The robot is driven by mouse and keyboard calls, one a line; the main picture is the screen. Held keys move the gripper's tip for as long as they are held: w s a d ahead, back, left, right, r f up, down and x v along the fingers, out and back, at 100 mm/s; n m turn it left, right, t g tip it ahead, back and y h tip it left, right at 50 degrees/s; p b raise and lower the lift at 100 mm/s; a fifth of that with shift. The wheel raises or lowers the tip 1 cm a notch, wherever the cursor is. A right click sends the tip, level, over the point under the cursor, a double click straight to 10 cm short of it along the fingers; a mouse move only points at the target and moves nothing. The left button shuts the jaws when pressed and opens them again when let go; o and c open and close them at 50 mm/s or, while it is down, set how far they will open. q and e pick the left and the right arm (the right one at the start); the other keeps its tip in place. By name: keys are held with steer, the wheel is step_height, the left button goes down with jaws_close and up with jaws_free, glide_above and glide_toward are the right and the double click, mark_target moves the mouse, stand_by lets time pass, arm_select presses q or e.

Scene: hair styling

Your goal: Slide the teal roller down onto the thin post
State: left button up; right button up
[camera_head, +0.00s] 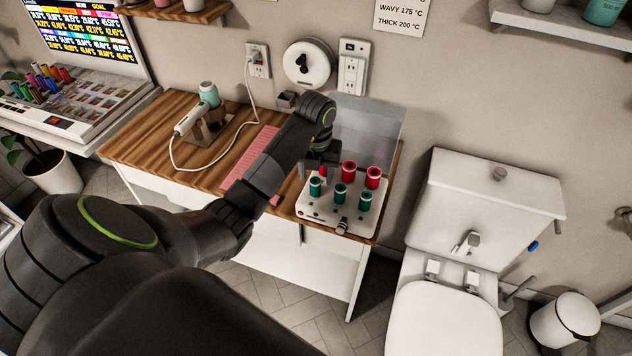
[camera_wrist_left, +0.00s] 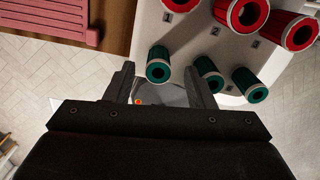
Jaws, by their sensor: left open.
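A teal roller (camera_head: 315,187) stands at the left of the white roller stand (camera_head: 312,209), with two more teal rollers (camera_head: 340,191) (camera_head: 365,201) to its right. My left gripper (camera_head: 322,160) is over the stand's left side, pointing down, open and empty. In the left wrist view its fingers (camera_wrist_left: 160,78) are spread, and the leftmost teal roller (camera_wrist_left: 158,54) shows between their tips, apart from both. I cannot tell how far below the tips it is. The posts inside the rollers cannot be made out. My right gripper is not in view.
Red rollers (camera_head: 348,171) stand behind the teal ones. A clear panel (camera_head: 368,130) rises behind the stand. A pink mat (camera_head: 250,158) and a hair tool on a holder (camera_head: 210,125) are to the left. A toilet (camera_head: 480,210) is at the right.

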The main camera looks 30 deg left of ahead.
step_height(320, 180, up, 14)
steer(key=p, duration=1.2)
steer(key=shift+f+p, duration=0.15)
steer(key=shift+p, duration=0.2)
